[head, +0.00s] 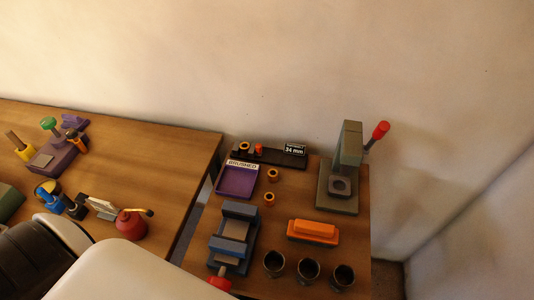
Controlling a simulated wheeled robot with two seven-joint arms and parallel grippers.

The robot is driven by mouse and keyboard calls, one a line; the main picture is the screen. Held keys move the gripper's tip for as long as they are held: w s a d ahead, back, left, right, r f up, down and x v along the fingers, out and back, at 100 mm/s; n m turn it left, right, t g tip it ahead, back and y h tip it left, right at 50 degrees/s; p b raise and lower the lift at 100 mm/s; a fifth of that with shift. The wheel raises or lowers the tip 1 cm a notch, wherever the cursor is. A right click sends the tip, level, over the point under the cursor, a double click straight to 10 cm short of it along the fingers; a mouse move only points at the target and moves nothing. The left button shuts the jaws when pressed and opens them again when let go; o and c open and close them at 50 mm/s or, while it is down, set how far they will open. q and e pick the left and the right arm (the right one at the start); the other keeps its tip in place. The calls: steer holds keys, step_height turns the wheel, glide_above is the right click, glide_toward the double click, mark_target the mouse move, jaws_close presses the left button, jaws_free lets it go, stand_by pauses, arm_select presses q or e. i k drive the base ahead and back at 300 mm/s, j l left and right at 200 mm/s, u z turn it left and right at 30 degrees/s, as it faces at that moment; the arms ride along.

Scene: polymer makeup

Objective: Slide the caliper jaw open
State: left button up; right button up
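A long black bar (272,155) lies along the back edge of the right table; it looks like the caliper. A small orange-red piece (259,149) and a ring-like brass part (244,147) sit near its left end. A black label (294,149) reading "34 mm" stands at its right end. The jaw is too small to tell whether it is open or shut. Neither gripper shows in the head view; only white and dark parts of my own body show at the lower left.
The right table holds a purple tray (236,181), two brass rings (270,186), a blue vise (234,236), an orange block (313,230), three dark cups (308,270) and a press with a red-knobbed lever (346,170). A gap separates it from the cluttered left table (150,160).

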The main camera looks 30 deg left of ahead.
mark_target(255, 149)
steer(key=k+j+z, duration=0.2)
steer(key=k, duration=0.25)
steer(key=k+z, duration=0.25)
steer(key=k, duration=0.25)
